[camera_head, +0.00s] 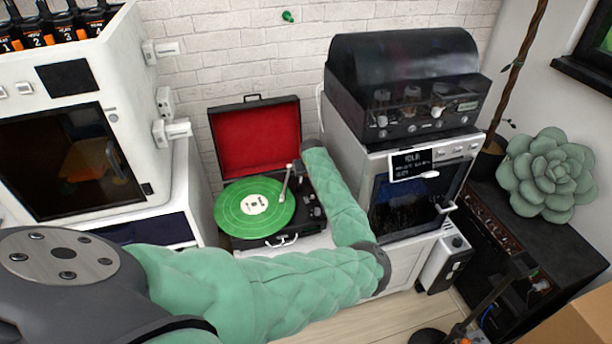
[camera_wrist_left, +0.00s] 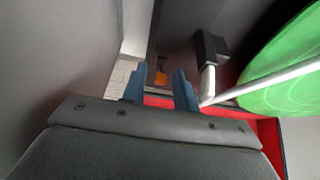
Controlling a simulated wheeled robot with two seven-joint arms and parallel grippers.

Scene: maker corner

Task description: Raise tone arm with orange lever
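The record player (camera_head: 262,243) stands with its red-lined lid (camera_head: 255,138) open and a green record (camera_head: 254,207) on its platter. The white tone arm (camera_head: 286,186) reaches over the record; in the left wrist view the tone arm (camera_wrist_left: 262,84) passes right of my fingers, its tip contact with the record unclear. The small orange lever (camera_wrist_left: 160,79) shows in the left wrist view, beyond and between my blue fingertips, apart from both. My left gripper (camera_wrist_left: 159,86) is open and empty. In the head view its forearm hides part of the deck's right side. My right gripper is out of view.
A white oven-like machine (camera_head: 415,200) with a dark-domed amplifier (camera_head: 405,80) on top stands close right of my left forearm. A white enclosure (camera_head: 125,110) stands left of the record player. A brick wall (camera_head: 240,50) is behind.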

